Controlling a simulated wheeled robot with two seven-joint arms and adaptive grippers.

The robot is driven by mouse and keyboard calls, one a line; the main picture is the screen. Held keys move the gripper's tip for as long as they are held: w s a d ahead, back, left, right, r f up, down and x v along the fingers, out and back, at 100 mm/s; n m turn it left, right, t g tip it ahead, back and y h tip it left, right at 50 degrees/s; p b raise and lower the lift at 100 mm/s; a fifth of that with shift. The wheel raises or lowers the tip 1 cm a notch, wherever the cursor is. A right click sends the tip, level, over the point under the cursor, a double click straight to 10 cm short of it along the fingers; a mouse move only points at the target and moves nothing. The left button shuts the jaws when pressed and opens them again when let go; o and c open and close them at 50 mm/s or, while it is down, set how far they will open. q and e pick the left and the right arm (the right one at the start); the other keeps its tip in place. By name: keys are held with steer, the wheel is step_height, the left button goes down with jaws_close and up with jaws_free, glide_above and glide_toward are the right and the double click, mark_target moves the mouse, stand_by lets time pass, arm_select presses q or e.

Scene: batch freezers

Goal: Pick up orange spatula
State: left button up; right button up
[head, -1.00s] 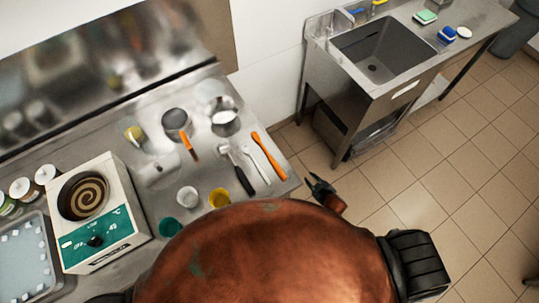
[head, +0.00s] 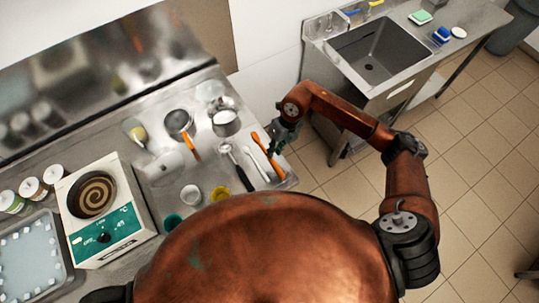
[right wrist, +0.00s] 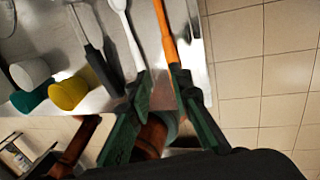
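The orange spatula (head: 259,143) lies near the right edge of the steel counter, and its orange length also shows in the right wrist view (right wrist: 166,36). My right gripper (head: 281,140) is over that counter edge, close beside the spatula and partly covering it. In the right wrist view its two green fingers (right wrist: 160,82) are spread apart with nothing clearly held between them. The spatula's near end comes close to the right finger; I cannot tell whether they touch. My left gripper is not in view.
A white utensil (head: 257,164) and a black-handled one (head: 236,166) lie left of the spatula. A pan (head: 178,123) with an orange-handled tool, a metal pot (head: 226,122), a yellow cup (head: 221,194) and a hotplate machine (head: 105,215) share the counter. A sink (head: 375,50) stands right.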

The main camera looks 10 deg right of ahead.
mark_target(275, 163)
steer(key=shift+d+f+h, duration=0.4)
steer(key=shift+d, duration=0.3)
steer(key=f, duration=0.2)
steer(key=f+p, duration=0.1)
steer(key=f, duration=0.1)
steer(key=s+a+f+p, duration=0.1)
steer(key=f, duration=0.1)
steer(key=shift+a, duration=0.1)
steer(key=shift+w+f, duration=0.1)
steer(key=shift+f, duration=0.25)
jaws_close()
